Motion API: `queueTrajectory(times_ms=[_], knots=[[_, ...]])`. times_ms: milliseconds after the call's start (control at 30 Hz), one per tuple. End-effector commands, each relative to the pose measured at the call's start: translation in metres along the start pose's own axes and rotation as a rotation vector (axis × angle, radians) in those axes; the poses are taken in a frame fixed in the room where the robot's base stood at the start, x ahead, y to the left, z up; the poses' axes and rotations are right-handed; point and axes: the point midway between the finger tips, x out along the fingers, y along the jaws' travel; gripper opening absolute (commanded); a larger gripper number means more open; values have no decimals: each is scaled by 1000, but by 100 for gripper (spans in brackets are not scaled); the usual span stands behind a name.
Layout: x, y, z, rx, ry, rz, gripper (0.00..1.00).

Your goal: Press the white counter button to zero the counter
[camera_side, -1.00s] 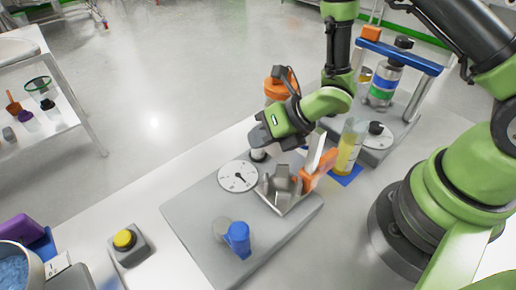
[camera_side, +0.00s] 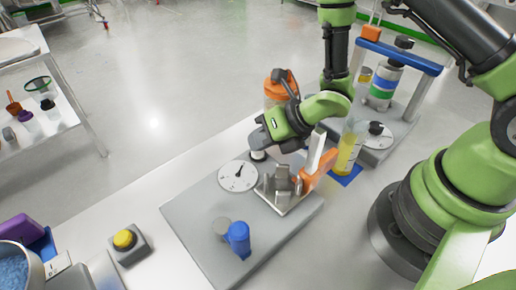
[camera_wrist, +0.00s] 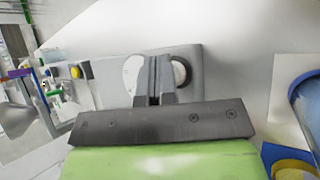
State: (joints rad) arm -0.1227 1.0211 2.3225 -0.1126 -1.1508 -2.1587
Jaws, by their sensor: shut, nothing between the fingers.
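The white counter button (camera_side: 258,155) is a small pale knob on the grey plate's back edge, just behind a white dial (camera_side: 238,176) with a black needle. In the wrist view, a round white face (camera_wrist: 181,73) that looks like the button shows beside the fingers, and the dial (camera_wrist: 131,74) lies on their other side. My gripper (camera_side: 259,146) is shut and empty, with its fingertips right over the button and hiding part of it. I cannot tell whether they touch it. The closed fingers (camera_wrist: 159,64) also show in the wrist view.
A metal bracket (camera_side: 283,186) with an orange part (camera_side: 318,172) stands close to my gripper. A yellow-filled cylinder (camera_side: 348,150) and an orange-topped jar (camera_side: 279,88) are nearby. A blue cylinder (camera_side: 239,238) stands on the plate's front. A yellow button box (camera_side: 128,244) sits to the left.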

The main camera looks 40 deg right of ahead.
Motion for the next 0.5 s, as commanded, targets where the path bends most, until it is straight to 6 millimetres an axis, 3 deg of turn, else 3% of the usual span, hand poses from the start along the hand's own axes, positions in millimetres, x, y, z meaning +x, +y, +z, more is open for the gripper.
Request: queueTrajectory(times_ms=[500], knots=[[-12,9,8,0,1,0,0]])
